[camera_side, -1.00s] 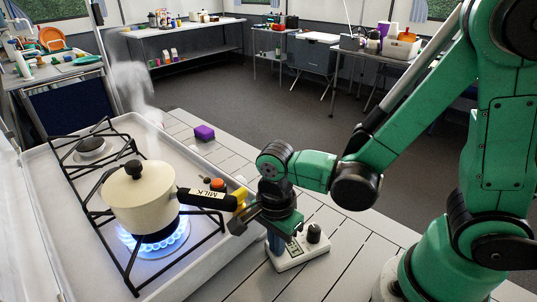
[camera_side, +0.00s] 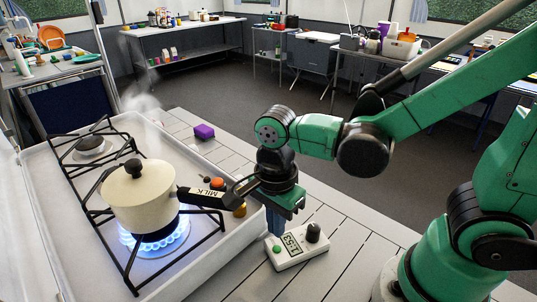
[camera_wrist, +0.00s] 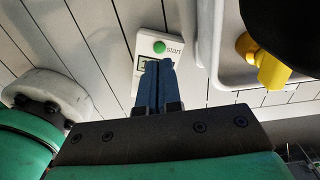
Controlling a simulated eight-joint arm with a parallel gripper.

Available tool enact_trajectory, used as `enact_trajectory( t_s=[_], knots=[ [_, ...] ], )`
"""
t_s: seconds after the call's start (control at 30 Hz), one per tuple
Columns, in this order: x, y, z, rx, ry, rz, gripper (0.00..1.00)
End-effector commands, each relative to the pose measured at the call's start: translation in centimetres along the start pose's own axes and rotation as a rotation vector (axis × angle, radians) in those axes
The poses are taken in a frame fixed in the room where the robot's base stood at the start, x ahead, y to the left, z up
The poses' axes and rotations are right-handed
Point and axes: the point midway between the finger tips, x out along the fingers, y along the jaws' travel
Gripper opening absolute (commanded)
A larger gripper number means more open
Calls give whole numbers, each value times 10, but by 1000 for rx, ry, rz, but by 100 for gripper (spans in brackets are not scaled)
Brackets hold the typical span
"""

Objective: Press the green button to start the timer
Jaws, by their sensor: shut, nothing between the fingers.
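The white timer (camera_side: 303,252) lies on the slatted table beside the stove. Its green button (camera_side: 277,249) is at its left end, its display seems to read 1:53, and a black knob (camera_side: 313,232) is at the far end. My gripper (camera_side: 275,232) points down above the timer, its blue fingers shut and empty. In the wrist view, the green button (camera_wrist: 159,47) shows just beyond the fingertips (camera_wrist: 159,66), beside the word "start". The fingers cover part of the display there. I cannot tell the exact height of the tips over the timer.
A cream pot (camera_side: 140,205) with a handle marked MILK sits over a lit blue flame on the stove (camera_side: 207,240), left of my gripper. The handle reaches close to my gripper. The table right of the timer is clear.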

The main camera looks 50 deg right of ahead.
Motion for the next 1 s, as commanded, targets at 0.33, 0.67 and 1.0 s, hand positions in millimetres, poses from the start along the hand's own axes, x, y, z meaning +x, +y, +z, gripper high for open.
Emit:
enact_trajectory(
  t_s=[0.33, 0.67, 1.0],
  knots=[
    [-29, 0, 0, 1, 4, 13, 0],
    [-33, 0, 0, 1, 5, 15, 0],
    [-32, 0, 0, 1, 5, 15, 0]
  ],
)
